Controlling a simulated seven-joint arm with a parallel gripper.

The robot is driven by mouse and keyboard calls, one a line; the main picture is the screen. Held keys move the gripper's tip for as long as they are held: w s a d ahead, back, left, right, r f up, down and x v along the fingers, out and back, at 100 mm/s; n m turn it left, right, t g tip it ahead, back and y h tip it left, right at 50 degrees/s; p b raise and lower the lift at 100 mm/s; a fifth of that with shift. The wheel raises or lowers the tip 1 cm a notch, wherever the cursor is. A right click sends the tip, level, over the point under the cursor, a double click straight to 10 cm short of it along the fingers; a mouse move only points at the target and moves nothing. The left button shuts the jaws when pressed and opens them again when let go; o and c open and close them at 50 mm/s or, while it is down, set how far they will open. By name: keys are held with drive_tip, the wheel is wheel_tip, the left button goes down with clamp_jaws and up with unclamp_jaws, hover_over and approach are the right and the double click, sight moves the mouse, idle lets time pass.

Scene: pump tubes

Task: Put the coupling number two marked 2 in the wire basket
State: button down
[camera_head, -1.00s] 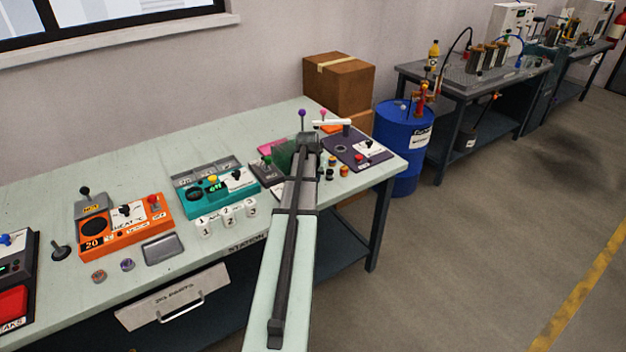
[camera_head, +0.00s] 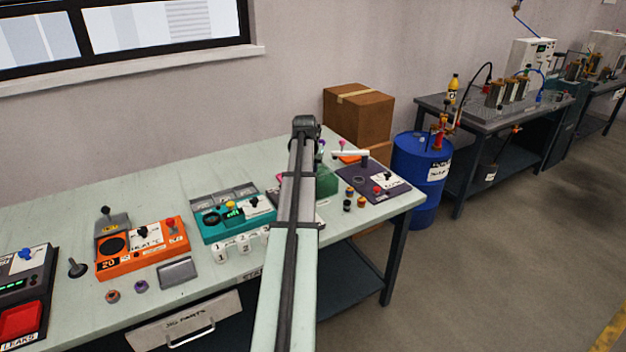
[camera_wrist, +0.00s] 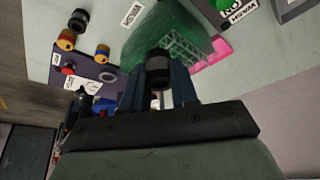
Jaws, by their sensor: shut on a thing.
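My gripper (camera_wrist: 157,78) is shut on a dark, round coupling (camera_wrist: 158,65) in the wrist view, with one finger on each side. No number can be read on it. Beyond it is a green see-through box (camera_wrist: 150,35), and a pale wire grid (camera_wrist: 185,47), which looks like the wire basket, shows through or beside it. The held coupling appears in front of the box; I cannot tell its height above it. In the head view the green box (camera_head: 327,183) is partly hidden by my arm, and my fingers and the coupling are hidden.
Several small couplings (camera_head: 361,202) stand right of the green box. A dark panel (camera_head: 383,184) with a red knob is behind them. White blocks numbered 1 and 2 (camera_head: 233,250) stand left of my arm. A blue drum (camera_head: 420,175) stands beyond the table's right end.

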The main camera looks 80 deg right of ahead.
drive_tip(key=w+d+r+m, duration=0.25)
drive_tip(key=d+r, duration=0.25)
drive_tip(key=d, duration=0.3)
drive_tip(key=shift+s+f+m+g, duration=0.1)
drive_tip(key=shift+f+m+g, duration=0.35)
drive_tip(key=shift+f, duration=1.35)
drive_tip(key=shift+s+f+m+g, duration=0.1)
drive_tip(key=shift+f+m+g, duration=0.4)
drive_tip(key=shift+f, duration=1.25)
drive_tip(key=shift+s+f+m+g, duration=0.15)
drive_tip(key=shift+f+m, duration=0.55)
drive_tip(key=shift+f, duration=1.1)
drive_tip(key=shift+f+y, duration=0.15)
drive_tip(key=shift+y, duration=0.15)
drive_tip(key=c, duration=1.1)
unclamp_jaws()
drive_tip(key=shift+c, duration=0.2)
